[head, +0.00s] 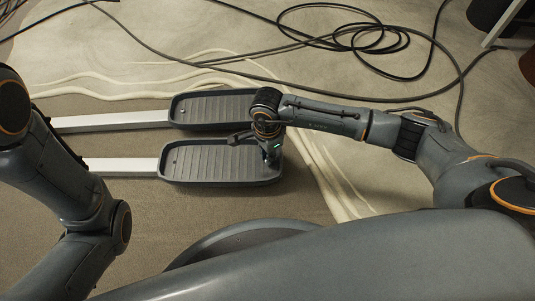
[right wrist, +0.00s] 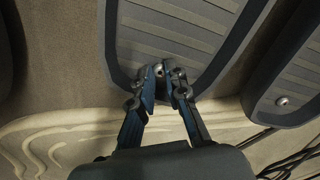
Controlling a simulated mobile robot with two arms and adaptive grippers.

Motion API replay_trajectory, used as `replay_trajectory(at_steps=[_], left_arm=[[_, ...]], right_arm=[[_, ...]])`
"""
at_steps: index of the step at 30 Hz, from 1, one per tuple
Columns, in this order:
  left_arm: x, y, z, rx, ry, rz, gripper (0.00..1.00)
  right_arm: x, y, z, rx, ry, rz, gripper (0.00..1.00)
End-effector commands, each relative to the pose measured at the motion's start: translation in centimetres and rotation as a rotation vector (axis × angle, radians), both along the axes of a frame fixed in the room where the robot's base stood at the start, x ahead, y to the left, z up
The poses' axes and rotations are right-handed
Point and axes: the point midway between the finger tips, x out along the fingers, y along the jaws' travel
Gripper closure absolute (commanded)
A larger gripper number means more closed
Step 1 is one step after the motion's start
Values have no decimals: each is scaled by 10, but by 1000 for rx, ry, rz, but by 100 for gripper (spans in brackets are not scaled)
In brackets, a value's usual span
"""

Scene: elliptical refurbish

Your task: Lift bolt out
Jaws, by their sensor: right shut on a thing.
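The near foot pedal (head: 220,165) is a dark ribbed tray on the floor. My right gripper (head: 270,158) points down at its right end. In the right wrist view my right gripper's two blue-edged fingers (right wrist: 166,76) meet at a small metal bolt (right wrist: 159,70) near the rounded end of this pedal (right wrist: 180,45). The fingers are shut on the bolt, and its round top shows between the tips. Whether the bolt is clear of its hole cannot be told. The head view hides it behind the gripper. My left arm shows at the left, but its gripper does not.
A far pedal (head: 212,110) lies parallel behind the near one; another bolt (right wrist: 282,101) sits in its end. Pale bars (head: 115,166) run left from both pedals. Black cables (head: 350,40) lie coiled on the floor behind. The floor right of the pedals is mostly open.

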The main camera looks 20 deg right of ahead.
Motion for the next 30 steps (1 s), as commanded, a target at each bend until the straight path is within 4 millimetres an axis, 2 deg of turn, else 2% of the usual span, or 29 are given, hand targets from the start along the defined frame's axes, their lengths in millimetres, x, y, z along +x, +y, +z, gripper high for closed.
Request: replay_trajectory(at_steps=[24,30], left_arm=[[0,0,22,0,1,1,36],[1,0,23,0,2,1,36]], right_arm=[[0,0,26,1,0,1,100],[0,0,28,0,0,0,100]])
